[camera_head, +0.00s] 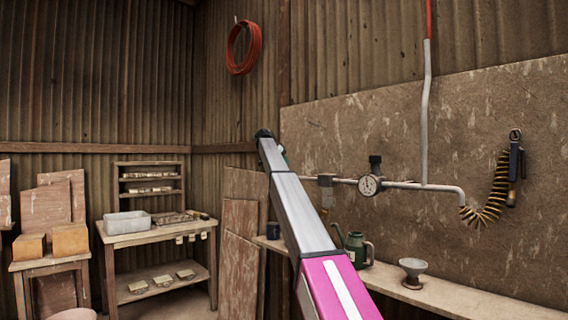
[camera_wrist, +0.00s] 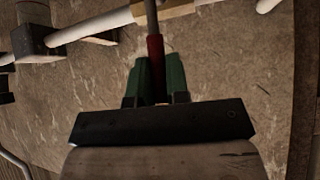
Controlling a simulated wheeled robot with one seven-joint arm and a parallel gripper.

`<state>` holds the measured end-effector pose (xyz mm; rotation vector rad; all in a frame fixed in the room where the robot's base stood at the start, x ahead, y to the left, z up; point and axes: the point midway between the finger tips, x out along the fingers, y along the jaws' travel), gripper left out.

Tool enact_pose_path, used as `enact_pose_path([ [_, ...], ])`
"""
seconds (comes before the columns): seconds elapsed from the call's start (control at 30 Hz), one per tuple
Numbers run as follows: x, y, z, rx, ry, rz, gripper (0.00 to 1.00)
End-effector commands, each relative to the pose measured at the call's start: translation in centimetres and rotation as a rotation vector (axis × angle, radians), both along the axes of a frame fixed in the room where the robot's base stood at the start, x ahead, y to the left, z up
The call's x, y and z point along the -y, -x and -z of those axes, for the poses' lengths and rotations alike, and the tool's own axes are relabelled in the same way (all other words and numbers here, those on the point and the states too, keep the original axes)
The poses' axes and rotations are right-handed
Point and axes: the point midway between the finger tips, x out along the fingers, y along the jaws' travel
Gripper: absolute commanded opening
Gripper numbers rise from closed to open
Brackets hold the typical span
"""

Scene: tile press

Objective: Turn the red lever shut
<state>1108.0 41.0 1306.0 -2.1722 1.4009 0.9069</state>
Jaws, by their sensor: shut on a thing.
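The red lever (camera_wrist: 155,48) shows in the wrist view, its red grip below a thin grey stem. The stem runs up to a tan fitting (camera_wrist: 182,9) on the white pipe (camera_wrist: 95,25) and stands roughly across the pipe. My gripper (camera_wrist: 156,72) is shut on the red grip, one green finger on each side. In the head view the lever is hidden behind my arm, and only a sliver of green finger shows at the arm's far end.
The pipe (camera_head: 405,185) runs along the wall board (camera_head: 470,120), with a round gauge (camera_head: 369,185) on it. A shelf (camera_head: 450,296) below holds a green watering can (camera_head: 358,249) and a funnel (camera_head: 412,267). A coiled hose (camera_head: 485,200) hangs at right.

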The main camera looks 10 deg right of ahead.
Motion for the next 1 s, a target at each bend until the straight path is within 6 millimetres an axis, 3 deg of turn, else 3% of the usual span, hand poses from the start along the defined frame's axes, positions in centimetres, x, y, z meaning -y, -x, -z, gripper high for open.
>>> enact_pose_path([
  [0.07,0.0,0.0,0.1,-0.004,0.001,-0.002,0.00],
  [0.1,0.0,0.0,0.1,-0.004,0.001,-0.002,0.29],
  [0.13,0.0,0.0,0.1,-0.003,0.000,-0.001,0.39],
  [0.17,0.0,0.0,0.1,-0.003,0.000,-0.001,0.41],
  [0.63,-0.7,0.2,-0.7,0.000,-0.001,-0.001,0.41],
  [1.0,-4.7,1.9,-4.9,-0.001,-0.001,-0.002,0.41],
])
